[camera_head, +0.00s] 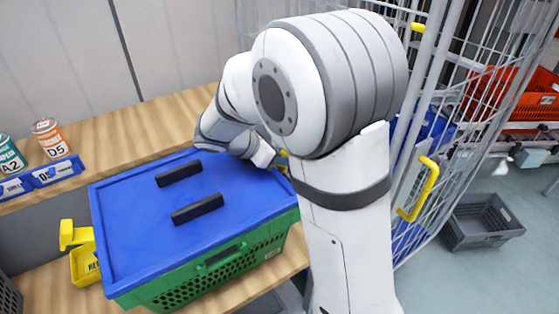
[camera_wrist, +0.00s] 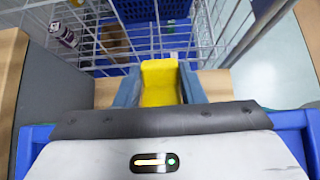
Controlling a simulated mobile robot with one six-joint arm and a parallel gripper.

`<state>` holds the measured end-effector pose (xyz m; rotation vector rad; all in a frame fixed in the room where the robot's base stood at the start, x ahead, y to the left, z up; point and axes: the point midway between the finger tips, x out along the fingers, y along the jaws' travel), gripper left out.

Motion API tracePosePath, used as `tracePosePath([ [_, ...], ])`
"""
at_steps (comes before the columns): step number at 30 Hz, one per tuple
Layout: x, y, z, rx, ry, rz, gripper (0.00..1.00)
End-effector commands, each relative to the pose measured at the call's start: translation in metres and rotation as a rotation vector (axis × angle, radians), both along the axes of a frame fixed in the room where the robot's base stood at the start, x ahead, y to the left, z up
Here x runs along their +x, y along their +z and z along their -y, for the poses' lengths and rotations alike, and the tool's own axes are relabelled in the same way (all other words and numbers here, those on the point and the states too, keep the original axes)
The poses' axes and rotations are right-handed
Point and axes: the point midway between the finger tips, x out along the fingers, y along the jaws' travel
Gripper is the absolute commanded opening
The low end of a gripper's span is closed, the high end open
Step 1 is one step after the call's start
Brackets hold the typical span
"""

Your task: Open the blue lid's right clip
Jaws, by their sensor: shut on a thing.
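The blue lid (camera_head: 140,215) covers a green crate (camera_head: 215,278) on the wooden bench and has two black handles. My gripper (camera_wrist: 160,80) is at the lid's right edge, with its two blue-grey fingers on either side of the yellow right clip (camera_wrist: 160,88). It is shut on this clip. In the head view my arm hides most of the clip, and only small yellow bits show beside the gripper. The clip's hinge and lower end are hidden, so I cannot tell how far it is turned.
A wire cage cart (camera_head: 440,110) with a yellow handle stands close to the right of the crate. Two cans (camera_head: 50,138) in blue holders stand at the left. A grey crate (camera_head: 482,222) is on the floor.

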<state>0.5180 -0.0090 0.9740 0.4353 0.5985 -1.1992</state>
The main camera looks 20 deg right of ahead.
Motion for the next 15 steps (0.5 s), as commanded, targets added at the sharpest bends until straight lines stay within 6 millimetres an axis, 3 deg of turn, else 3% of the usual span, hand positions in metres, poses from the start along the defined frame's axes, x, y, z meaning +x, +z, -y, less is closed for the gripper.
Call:
tracePosePath([
  [15, -0.0005, 0.0005, -0.0002, -0.045, 0.001, 0.012, 0.13],
])
